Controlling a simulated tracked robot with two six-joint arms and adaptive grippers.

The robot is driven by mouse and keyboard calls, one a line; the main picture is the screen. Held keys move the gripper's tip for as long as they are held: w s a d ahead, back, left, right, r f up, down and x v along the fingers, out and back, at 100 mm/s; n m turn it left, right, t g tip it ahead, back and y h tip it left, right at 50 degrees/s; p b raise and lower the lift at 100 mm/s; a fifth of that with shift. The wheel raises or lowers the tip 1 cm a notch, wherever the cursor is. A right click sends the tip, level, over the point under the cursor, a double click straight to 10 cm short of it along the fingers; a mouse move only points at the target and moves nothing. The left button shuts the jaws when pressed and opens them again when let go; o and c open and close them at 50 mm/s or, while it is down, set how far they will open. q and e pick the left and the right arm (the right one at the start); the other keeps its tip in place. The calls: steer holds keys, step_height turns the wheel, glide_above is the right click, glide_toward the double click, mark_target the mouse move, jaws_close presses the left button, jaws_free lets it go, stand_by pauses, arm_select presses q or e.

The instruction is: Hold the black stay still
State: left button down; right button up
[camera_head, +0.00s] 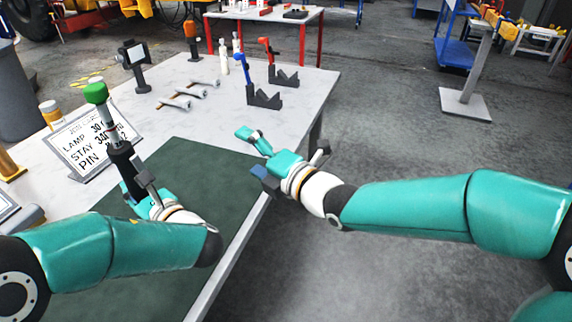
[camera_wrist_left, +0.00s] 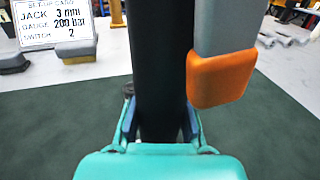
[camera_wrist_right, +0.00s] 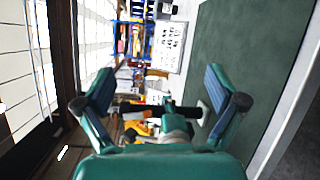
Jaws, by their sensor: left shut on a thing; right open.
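The black stay (camera_head: 121,158) stands near upright at the left of the table, with a grey rod and a green cap (camera_head: 95,92) above its black body. My left gripper (camera_head: 136,187) is shut around its lower body. In the left wrist view the black body (camera_wrist_left: 163,60) fills the middle, between the fingers, with a grey lever with an orange end (camera_wrist_left: 222,78) beside it. My right gripper (camera_head: 258,156) is open and empty, above the mat's right edge and apart from the stay. The right wrist view shows the stay (camera_wrist_right: 160,112) sideways, beyond the open fingers. Its foot is hidden in the head view.
A dark green mat (camera_head: 215,165) covers the table's near part. A printed card (camera_head: 90,140) stands close behind the stay. Grey bolts (camera_head: 190,93), black V-blocks (camera_head: 264,97) and a black lamp-like stand (camera_head: 134,65) are farther back. The table's right edge lies under my right arm.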

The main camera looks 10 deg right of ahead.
steer(key=w+d+f+m+g+h, duration=0.2)
steer(key=w+d+f+m+h, duration=0.2)
steer(key=m, duration=0.9)
steer(key=shift+w+d+f+g+h, duration=0.25)
steer(key=shift+d+f+h, duration=0.55)
steer(key=shift+d+f, duration=1.15)
arm_select(q)
steer(key=c, duration=1)
jaws_free()
